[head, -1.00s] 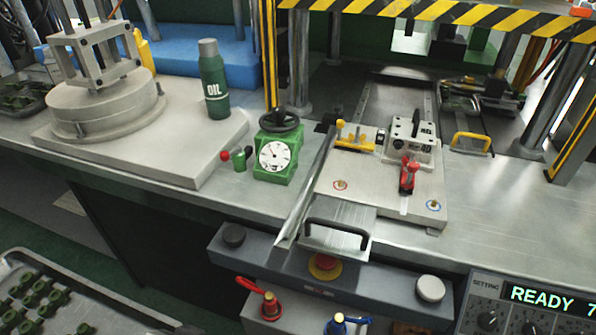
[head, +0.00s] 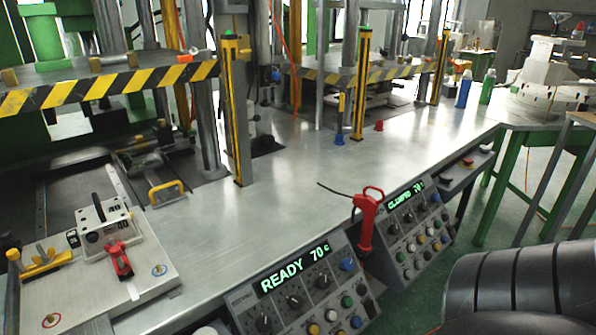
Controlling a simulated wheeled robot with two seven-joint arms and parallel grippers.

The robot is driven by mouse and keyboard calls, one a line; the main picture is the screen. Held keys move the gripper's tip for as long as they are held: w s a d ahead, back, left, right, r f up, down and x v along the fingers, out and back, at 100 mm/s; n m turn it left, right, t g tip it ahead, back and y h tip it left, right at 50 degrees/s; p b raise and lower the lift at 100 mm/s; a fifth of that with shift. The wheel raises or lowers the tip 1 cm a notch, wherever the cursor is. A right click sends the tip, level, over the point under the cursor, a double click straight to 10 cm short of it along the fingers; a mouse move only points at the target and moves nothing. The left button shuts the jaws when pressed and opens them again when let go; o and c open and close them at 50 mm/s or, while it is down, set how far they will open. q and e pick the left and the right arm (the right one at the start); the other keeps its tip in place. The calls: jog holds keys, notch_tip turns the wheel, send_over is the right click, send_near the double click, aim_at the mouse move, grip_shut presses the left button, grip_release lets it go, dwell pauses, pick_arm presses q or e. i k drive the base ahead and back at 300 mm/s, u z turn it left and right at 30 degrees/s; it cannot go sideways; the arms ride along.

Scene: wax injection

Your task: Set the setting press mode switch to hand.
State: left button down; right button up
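The setting press control panel (head: 297,287) is at the lower middle of the head view, with a green display reading READY 70 C. Below the display is a row of dark rotary knobs: a left knob (head: 264,323), a middle knob (head: 294,301) and a right knob (head: 323,281). Their labels are too small to read, so I cannot tell which is the mode switch or where it points. Neither gripper is in view. A dark ribbed part of my own body fills the lower right corner.
A second panel (head: 418,228) reading CLAMPED stands to the right. A red-handled tool (head: 367,222) is between the panels. A clamp fixture plate (head: 150,283) lies at left, before striped guard bars (head: 110,85). The metal bench top (head: 255,215) behind the panels is mostly clear.

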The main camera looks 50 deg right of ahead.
aim_at(370, 307)
jog(key=z, duration=0.05)
jog(key=k, duration=0.45)
jog(key=z, duration=1.25)
jog(key=i, duration=0.5)
jog(key=k, duration=0.5)
jog(key=z, duration=1.45)
jog(key=i, duration=0.6)
jog(key=u, duration=1.25)
